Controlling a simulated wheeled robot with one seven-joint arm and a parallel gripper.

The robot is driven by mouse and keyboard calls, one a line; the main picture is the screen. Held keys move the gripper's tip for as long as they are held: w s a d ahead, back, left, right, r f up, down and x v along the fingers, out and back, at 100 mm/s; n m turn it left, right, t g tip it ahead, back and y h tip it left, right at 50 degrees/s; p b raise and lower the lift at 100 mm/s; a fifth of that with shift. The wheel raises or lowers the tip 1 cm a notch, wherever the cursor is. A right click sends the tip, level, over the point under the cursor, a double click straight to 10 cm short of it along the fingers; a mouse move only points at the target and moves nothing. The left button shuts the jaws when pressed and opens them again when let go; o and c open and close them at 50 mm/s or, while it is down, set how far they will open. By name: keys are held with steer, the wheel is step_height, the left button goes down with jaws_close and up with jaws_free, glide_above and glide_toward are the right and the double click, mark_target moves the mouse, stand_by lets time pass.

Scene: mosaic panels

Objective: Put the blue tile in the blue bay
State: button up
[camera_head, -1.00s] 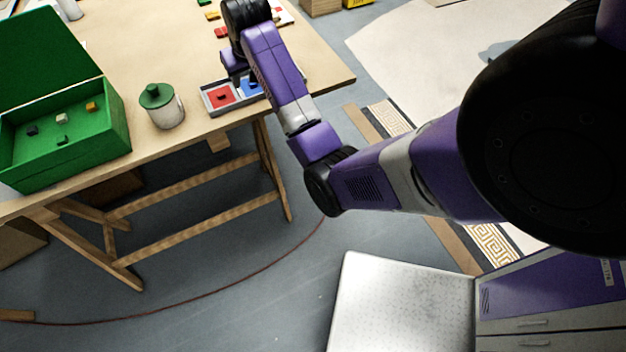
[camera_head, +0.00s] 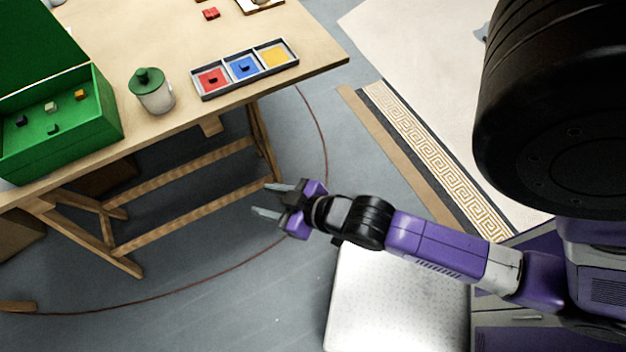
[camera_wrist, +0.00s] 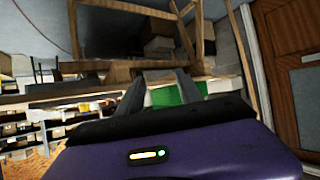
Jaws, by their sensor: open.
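A grey tray (camera_head: 196,91) with three bays lies near the table's front edge in the head view. A small blue tile (camera_head: 243,67) sits in its middle, blue bay (camera_head: 252,71). The red bay on the left holds a small red piece (camera_head: 212,79). The yellow bay (camera_head: 274,56) on the right looks empty. My gripper (camera_head: 262,199) is open and empty, in the air off the front of the table, clear of the tray. Its two spread fingers (camera_wrist: 160,88) also show in the wrist view, with nothing between them.
A green open box (camera_head: 60,150) with several small pieces and a white jar with a green lid (camera_head: 148,78) stand left of the tray. A red piece (camera_head: 211,13) lies behind it on the wooden table (camera_head: 120,38). Wooden trestle legs (camera_head: 190,200) stand below.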

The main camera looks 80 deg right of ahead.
steer(key=s+a+r+n+t+y, duration=0.1)
steer(key=s+a+r, duration=0.2)
steer(key=s+r, duration=0.2)
steer(key=s+a+r+n+t+y, duration=0.1)
steer(key=s+a+r+t+y, duration=0.1)
steer(key=s+a+r, duration=0.2)
step_height(320, 180, up, 5)
steer(key=shift+s+f, duration=0.15)
steer(key=shift+s, duration=1)
steer(key=shift+f, duration=0.1)
step_height(320, 180, down, 2)
steer(key=shift+f+b, duration=0.2)
steer(key=shift+b, duration=1)
